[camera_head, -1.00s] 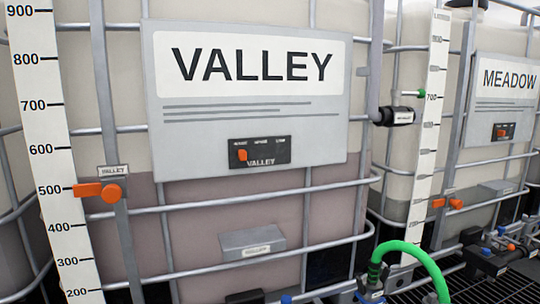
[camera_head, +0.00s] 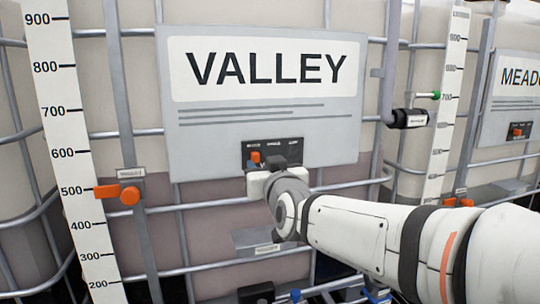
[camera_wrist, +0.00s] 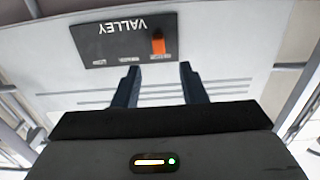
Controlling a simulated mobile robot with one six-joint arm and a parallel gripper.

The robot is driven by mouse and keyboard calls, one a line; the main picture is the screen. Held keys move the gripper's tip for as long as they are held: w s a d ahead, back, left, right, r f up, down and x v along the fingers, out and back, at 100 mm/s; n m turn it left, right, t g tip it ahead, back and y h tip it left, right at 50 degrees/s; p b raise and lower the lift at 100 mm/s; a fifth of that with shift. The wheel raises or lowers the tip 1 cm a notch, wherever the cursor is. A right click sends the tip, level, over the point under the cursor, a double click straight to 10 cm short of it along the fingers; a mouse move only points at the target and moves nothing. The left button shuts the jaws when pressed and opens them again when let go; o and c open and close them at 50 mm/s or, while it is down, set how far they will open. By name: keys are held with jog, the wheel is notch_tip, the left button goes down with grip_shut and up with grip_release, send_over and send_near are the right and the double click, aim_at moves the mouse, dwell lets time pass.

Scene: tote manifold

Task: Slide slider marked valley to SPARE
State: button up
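The slider panel marked VALLEY (camera_head: 290,150) is a small black plate low on the grey VALLEY sign (camera_head: 200,140). Its orange slider (camera_head: 255,158) stands toward the left end of the panel; the small position labels above are too blurred to read. In the wrist view the panel (camera_wrist: 105,45) appears upside down, with the orange slider (camera_wrist: 158,43) at its right. My gripper (camera_wrist: 158,76) is open and empty, its two dark fingers spread just short of the slider and roughly centred on it. In the head view my gripper (camera_head: 272,168) covers the panel's lower part.
Metal cage bars (camera_head: 210,207) run across the tank around the sign. An orange-handled clamp (camera_head: 120,193) sits at the left on a post by the white scale (camera_head: 65,130). A black-ended fitting (camera_head: 408,119) juts out at the right, near the MEADOW sign (camera_head: 510,105).

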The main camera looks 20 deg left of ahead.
aim_at(256, 156)
jog(key=p+x, duration=0.2)
jog(key=x, duration=0.4)
jog(key=shift+w+a, duration=0.1)
jog(key=shift+w, duration=0.2)
grip_shut()
dwell(0.4)
